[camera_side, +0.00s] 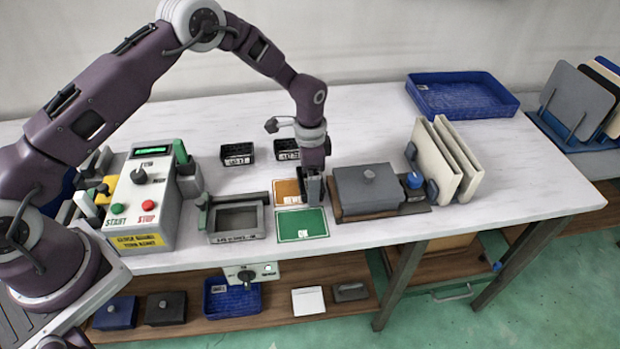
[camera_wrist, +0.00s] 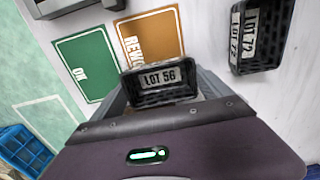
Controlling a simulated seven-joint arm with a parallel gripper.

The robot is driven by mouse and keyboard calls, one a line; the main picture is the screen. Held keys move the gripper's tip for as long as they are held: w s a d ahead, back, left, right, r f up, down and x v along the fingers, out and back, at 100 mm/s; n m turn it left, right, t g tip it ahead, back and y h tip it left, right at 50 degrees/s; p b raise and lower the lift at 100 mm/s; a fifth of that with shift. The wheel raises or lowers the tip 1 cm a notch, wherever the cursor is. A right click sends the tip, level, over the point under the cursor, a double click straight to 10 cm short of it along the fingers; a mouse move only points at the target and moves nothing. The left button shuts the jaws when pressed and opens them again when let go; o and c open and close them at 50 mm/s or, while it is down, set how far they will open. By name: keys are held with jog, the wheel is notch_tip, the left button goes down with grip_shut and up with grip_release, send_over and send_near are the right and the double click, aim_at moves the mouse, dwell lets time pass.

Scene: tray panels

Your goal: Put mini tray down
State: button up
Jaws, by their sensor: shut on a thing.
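My gripper (camera_side: 313,190) is shut on a small black mini tray (camera_wrist: 165,94) with a white label reading LOT 56 in the wrist view. In the side view the gripper points down near the right edges of the orange REWORK mat (camera_side: 288,191) and the green OK mat (camera_side: 302,225). In the wrist view the tray overlaps the lower edge of the orange mat (camera_wrist: 150,42), with the green mat (camera_wrist: 84,66) to its left. The fingers mostly hide the tray in the side view, and I cannot tell whether it touches the table.
Two black mini trays, one left (camera_side: 238,160) and one right (camera_side: 287,155), stand behind the mats. A grey lidded box (camera_side: 367,187) is close right of the gripper. A grey frame fixture (camera_side: 238,220) is left of the green mat. A blue tray (camera_side: 460,95) lies back right.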

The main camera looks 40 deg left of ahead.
jog(key=shift+f, duration=0.1)
jog(key=o, duration=1.3)
jog(key=shift+c, duration=0.2)
notch_tip(320, 180, up, 12)
jog(key=shift+r, duration=0.25)
jog(key=s+a+r+n+t, duration=0.2)
jog(key=s+r, duration=0.6)
jog(key=r, duration=0.2)
jog(key=s+a+r+n+t, duration=0.1)
jog(key=s+a+r+n, duration=0.15)
jog(key=s+r, duration=0.65)
jog(key=s+a+n+t, duration=0.1)
jog(key=s+n, duration=0.3)
jog(key=s, duration=1.2)
jog(key=shift+s+r+t, duration=0.35)
jog(key=shift+r+t, duration=0.1)
jog(key=shift+t, duration=0.35)
